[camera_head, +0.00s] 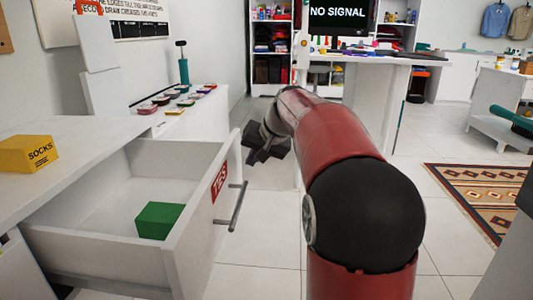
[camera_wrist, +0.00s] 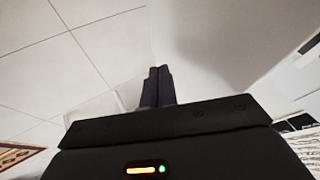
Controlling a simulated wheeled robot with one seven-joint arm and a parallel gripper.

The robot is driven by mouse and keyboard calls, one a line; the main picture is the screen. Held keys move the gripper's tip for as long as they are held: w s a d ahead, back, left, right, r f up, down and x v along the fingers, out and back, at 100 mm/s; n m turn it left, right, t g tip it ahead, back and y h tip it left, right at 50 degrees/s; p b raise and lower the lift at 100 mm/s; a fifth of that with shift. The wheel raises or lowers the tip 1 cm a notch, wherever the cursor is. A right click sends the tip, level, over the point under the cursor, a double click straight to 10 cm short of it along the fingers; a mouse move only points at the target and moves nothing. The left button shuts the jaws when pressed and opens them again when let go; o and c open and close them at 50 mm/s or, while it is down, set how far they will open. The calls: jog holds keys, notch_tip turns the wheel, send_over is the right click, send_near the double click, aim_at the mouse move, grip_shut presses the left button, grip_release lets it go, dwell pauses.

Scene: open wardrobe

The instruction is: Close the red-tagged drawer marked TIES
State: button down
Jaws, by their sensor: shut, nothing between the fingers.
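The white drawer (camera_head: 190,240) with a red tag (camera_head: 220,182) stands pulled open at the left of the head view. Its front carries a grey bar handle (camera_head: 238,207). A green block (camera_head: 159,220) lies inside the drawer. My gripper (camera_head: 254,157) is beyond the drawer front in the head view, apart from the handle and touching nothing that I can see. In the wrist view my gripper's dark fingers (camera_wrist: 158,85) are together and empty, with floor and a pale surface behind them.
A yellow SOCKS block (camera_head: 28,154) sits on the white top (camera_head: 75,140) above the drawer. A counter with several small round items (camera_head: 180,101) stands behind. White tiled floor (camera_head: 258,250) is clear right of the drawer; a patterned rug (camera_head: 480,190) lies farther right.

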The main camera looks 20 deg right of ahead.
jog(key=shift+w+a, duration=0.5)
jog(key=shift+a, duration=0.3)
jog(key=shift+a, duration=0.1)
jog(key=shift+w+a, duration=0.15)
jog(key=shift+a, duration=0.1)
jog(key=w+a+p, duration=0.3)
jog(key=w+a, duration=0.1)
jog(key=a, duration=0.2)
jog(key=w+a+p, duration=0.3)
jog(key=a, duration=0.4)
jog(key=w+a+p, duration=0.3)
jog(key=w+a, duration=0.1)
jog(key=a, duration=0.3)
jog(key=shift+w+a+p, duration=0.1)
jog(key=shift+w+p, duration=0.2)
jog(key=shift+p, duration=0.05)
jog(key=shift+r, duration=0.1)
jog(key=shift+w+a, duration=0.1)
jog(key=shift+a, duration=0.05)
